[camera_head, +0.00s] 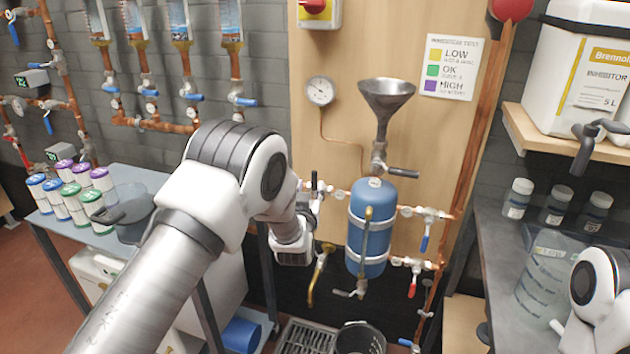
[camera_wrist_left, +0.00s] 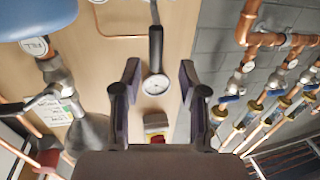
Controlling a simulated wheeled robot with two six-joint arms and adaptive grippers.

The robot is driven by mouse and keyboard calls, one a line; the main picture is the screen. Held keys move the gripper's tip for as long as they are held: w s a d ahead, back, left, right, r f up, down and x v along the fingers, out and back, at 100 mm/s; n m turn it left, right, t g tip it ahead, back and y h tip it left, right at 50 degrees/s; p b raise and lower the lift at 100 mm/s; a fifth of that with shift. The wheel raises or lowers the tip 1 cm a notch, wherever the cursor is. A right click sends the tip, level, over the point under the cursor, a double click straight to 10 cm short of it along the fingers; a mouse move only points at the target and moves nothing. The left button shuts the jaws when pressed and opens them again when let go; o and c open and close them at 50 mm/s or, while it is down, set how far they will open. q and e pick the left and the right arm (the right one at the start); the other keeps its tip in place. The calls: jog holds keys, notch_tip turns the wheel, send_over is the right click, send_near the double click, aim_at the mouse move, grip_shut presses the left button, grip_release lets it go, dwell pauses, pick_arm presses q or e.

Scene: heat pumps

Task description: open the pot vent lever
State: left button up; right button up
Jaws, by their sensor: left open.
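The blue pot (camera_head: 370,240) hangs upright on the wooden board, with a funnel (camera_head: 386,100) above it. A black-handled lever (camera_head: 314,185) stands upright on the pipe at the pot's left. In the left wrist view this black lever handle (camera_wrist_left: 155,48) lies between the fingers of my left gripper (camera_wrist_left: 159,75), with a gap on both sides. My left gripper (camera_head: 306,207) is open beside the lever in the head view, partly hidden by its own wrist. A corner of the pot shows in the left wrist view (camera_wrist_left: 35,15). My right gripper is out of view.
A pressure gauge (camera_head: 320,91) is on the board above the lever. A black bucket (camera_head: 360,338) stands below. Shelves with jugs and bottles are at right.

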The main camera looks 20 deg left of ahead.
aim_at(312, 180)
pick_arm(q)
jog(key=w, duration=0.4)
jog(key=shift+w, duration=0.4)
jog(key=shift+w+a, duration=0.2)
jog(key=shift+w, duration=0.1)
jog(key=shift+d, duration=0.1)
grip_shut()
jog(key=shift+a, duration=0.2)
jog(key=a+f+n+g+h+b, duration=0.2)
jog(key=a+f+n+b, duration=0.4)
jog(key=n, duration=0.9)
jog(key=shift+a+f+n+h+b, duration=0.15)
jog(key=shift+f+n+h+b, duration=0.4)
jog(key=shift+b, duration=0.9)
